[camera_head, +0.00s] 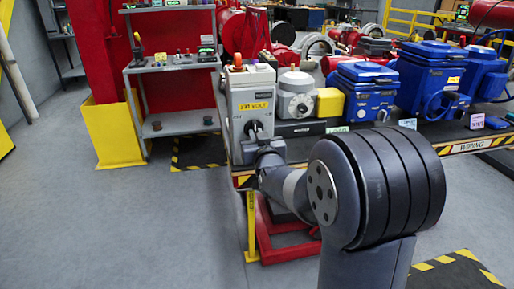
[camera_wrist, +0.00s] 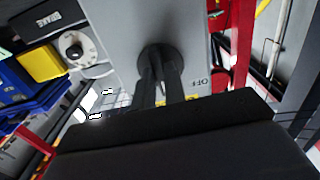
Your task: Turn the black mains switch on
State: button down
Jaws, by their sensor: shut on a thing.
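The black mains switch (camera_wrist: 150,56) is a round dark knob on the front of a grey box (camera_head: 246,88) with a yellow voltage label. In the wrist view my gripper (camera_wrist: 159,76) reaches the knob with its two dark fingers on either side of the knob's handle, shut on it. An OFF mark (camera_wrist: 202,82) shows upside down beside the fingers. In the head view my gripper (camera_head: 258,134) is at the box's lower front. My gripper hides part of the knob, and I cannot read its exact angle.
The box stands at the left end of a bench (camera_head: 467,145) edged with hazard stripes. A grey motor with a yellow block (camera_head: 329,102) and blue actuators (camera_head: 427,78) stand to its right. A grey shelf (camera_head: 173,62) is behind left. The floor at left is clear.

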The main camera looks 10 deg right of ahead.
jog(key=shift+a+m+b, duration=0.1)
jog(key=shift+m+b, duration=3.3)
jog(key=shift+m, duration=0.8)
jog(key=c, duration=1.5)
grip_release()
jog(key=shift+o, duration=0.2)
jog(key=s, duration=1)
jog(key=shift+s, duration=0.4)
